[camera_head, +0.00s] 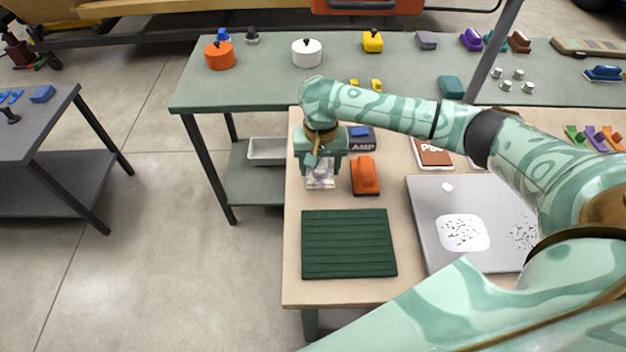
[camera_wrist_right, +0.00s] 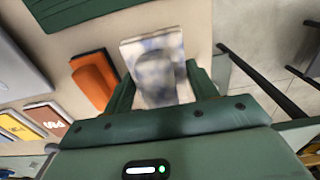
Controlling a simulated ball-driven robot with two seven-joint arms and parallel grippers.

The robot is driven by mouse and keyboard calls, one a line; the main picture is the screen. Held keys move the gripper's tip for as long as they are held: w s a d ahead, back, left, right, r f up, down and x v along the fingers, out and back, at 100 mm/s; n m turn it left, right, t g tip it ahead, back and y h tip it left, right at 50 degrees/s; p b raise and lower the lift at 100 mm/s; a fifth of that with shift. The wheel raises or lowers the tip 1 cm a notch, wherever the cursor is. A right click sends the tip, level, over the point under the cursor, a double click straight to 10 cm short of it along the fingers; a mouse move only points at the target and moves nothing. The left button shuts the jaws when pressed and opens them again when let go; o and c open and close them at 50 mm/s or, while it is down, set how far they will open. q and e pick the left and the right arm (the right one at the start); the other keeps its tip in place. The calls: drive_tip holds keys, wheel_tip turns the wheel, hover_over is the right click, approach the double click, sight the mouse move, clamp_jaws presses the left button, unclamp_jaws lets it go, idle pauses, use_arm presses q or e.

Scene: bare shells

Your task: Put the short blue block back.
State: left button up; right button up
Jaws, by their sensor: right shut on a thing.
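My right gripper (camera_head: 320,165) points down over the left side of the wooden table and is shut on a pale block with blurry blue-grey markings (camera_head: 320,183). In the right wrist view the block (camera_wrist_right: 158,68) sits between the two green fingers. I cannot tell whether it touches the table. A small blue block (camera_head: 359,131) shows on a dark box marked AMP (camera_head: 362,144), just behind the gripper. Another blue block (camera_head: 42,93) lies on the grey table at the left. I cannot tell which is the short one. My left gripper is not in view.
An orange block-like tool (camera_head: 365,178) lies close right of the gripper. A dark green ribbed mat (camera_head: 348,244) lies in front, and a grey metal plate (camera_head: 425,215) to its right. A green table (camera_head: 270,80) behind carries pots and small items.

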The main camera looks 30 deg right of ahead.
drive_tip(key=shift+w+a+f+b, duration=0.15)
drive_tip(key=shift+w+f+b, duration=0.15)
drive_tip(key=shift+w+f, duration=0.55)
drive_tip(key=shift+f, duration=0.2)
wheel_tip(320, 180, down, 4)
drive_tip(key=b, duration=0.3)
drive_tip(key=shift+w+r, duration=0.15)
drive_tip(key=shift+r, duration=0.3)
drive_tip(key=shift+c, duration=0.4)
drive_tip(key=shift+f, duration=0.1)
drive_tip(key=o, duration=1)
drive_tip(key=shift+c, duration=0.2)
